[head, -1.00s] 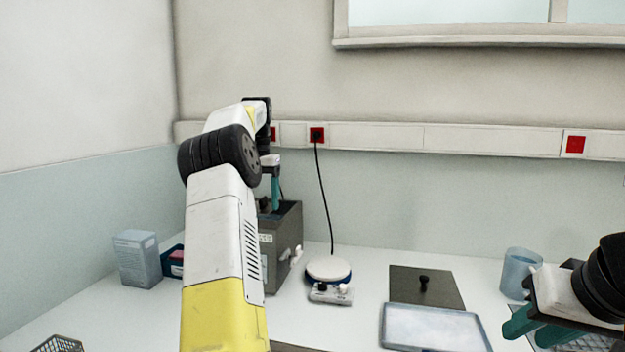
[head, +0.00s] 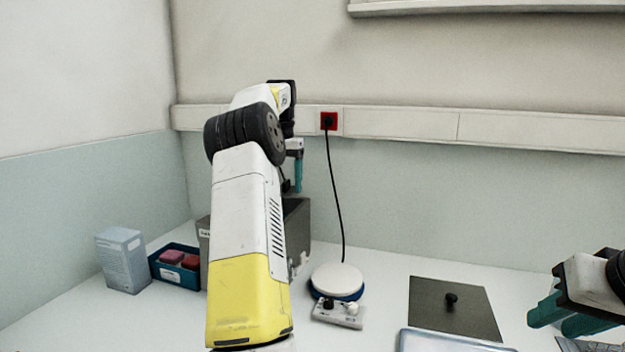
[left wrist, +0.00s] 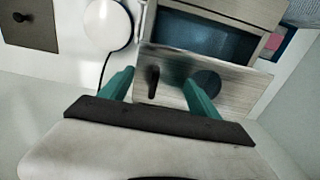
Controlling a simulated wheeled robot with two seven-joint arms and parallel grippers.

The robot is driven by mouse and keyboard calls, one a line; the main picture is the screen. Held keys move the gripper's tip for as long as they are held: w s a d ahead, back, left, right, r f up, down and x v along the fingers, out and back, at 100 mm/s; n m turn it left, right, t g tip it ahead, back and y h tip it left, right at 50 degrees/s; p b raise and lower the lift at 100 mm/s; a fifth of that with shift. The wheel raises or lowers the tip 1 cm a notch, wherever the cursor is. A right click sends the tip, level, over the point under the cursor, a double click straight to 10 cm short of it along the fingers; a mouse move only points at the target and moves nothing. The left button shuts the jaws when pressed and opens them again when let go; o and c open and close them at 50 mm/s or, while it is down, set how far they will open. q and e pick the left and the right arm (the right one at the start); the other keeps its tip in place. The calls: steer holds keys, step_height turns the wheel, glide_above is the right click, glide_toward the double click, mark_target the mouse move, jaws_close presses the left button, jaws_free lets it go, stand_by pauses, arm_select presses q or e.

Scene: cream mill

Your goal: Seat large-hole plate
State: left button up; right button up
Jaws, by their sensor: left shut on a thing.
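My left gripper (head: 297,178) is above the grey bath box (head: 297,225), its jaws shut on the large-hole plate. In the left wrist view, the flat grey plate (left wrist: 235,93) has a dark round hole (left wrist: 207,83) and a black handle (left wrist: 153,80) that shows between the teal fingers of the left gripper (left wrist: 160,77). Beyond the plate is the bath's open, dark blue interior (left wrist: 205,40). I cannot tell whether plate and bath touch. In the head view my arm hides most of the bath and plate. My right gripper (head: 550,318) is at the right edge, fingers apart, empty.
A white-topped stirrer (head: 338,281) with a cable stands right of the bath. A dark plate with a knob (head: 470,317) lies further right, behind a tray (head: 440,342). Left are a pale blue box (head: 123,262) and a blue bin (head: 177,274) with reddish items.

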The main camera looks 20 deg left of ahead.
mark_target(284, 195)
arm_select(q)
steer(key=shift+f, duration=2.1)
steer(key=shift+s+f, duration=0.1)
steer(key=shift+f, duration=0.35)
stand_by(0.4)
steer(key=o, duration=1.3)
steer(key=shift+o, duration=0.5)
steer(key=shift+r, duration=1.5)
steer(key=shift+r, duration=1.5)
